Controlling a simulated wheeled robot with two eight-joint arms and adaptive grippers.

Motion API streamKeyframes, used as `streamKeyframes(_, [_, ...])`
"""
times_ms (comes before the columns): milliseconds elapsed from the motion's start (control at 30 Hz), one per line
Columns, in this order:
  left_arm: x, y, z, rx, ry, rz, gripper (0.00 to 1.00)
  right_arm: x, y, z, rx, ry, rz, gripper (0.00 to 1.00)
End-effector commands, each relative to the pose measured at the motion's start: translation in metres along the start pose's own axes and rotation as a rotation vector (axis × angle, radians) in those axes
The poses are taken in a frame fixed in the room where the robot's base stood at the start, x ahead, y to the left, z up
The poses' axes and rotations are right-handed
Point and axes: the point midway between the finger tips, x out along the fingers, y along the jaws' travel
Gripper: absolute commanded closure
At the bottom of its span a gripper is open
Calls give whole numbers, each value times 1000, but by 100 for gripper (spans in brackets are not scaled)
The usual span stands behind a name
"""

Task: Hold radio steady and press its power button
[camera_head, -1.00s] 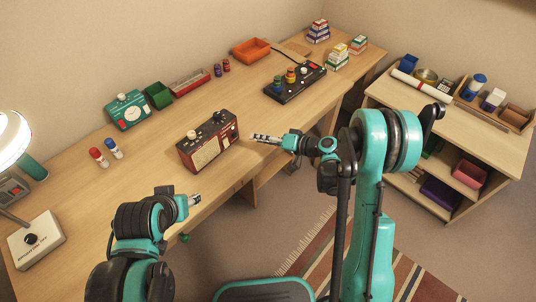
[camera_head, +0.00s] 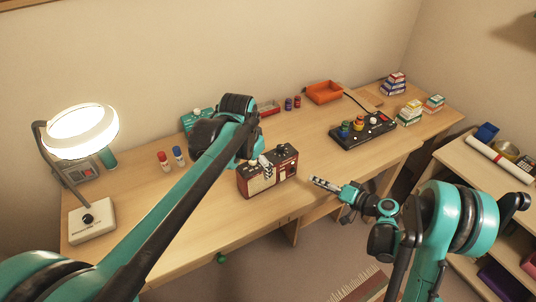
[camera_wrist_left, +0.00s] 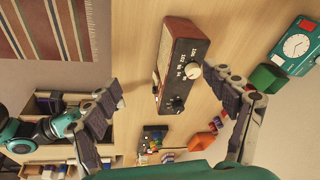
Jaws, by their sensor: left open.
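The radio (camera_head: 268,176), dark red with a pale front grille, stands upright on the desk. The left wrist view shows its black dial panel (camera_wrist_left: 188,50), a white knob (camera_wrist_left: 194,71) and a dark knob (camera_wrist_left: 178,104); I cannot tell which control is the power button. My left gripper (camera_head: 263,163) is at the radio's upper left, partly hidden by its own arm. In the wrist view its open fingers (camera_wrist_left: 170,86) spread to either side of the radio, with nothing held. My right gripper (camera_head: 326,185) is right of the radio, pointing at it and apart from it; its jaw gap is unclear.
A lit lamp (camera_head: 82,132) stands at the left. Behind the radio are a teal timer (camera_head: 196,119) and a red and a blue bottle (camera_head: 178,154). A black panel with coloured knobs (camera_head: 362,130) lies to the right. The desk (camera_head: 215,215) in front of the radio is clear.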

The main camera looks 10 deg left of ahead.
Motion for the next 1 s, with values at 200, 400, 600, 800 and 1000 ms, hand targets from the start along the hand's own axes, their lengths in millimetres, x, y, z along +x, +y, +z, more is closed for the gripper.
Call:
streamKeyframes(200, [39,-16,-52,143,-102,54,16,0,0,0,0,0,0,66])
streamKeyframes(400, [82,-24,-84,262,-180,108,16,0,0,0,0,0,0,66])
streamKeyframes(600, [110,-27,-98,331,-225,144,16,0,0,0,0,0,0,66])
streamKeyframes(800, [126,-27,-99,352,-237,155,16,0,0,0,0,0,0,66])
streamKeyframes(1000, [155,-24,-91,351,-236,154,16,0,0,0,0,0,0,66])
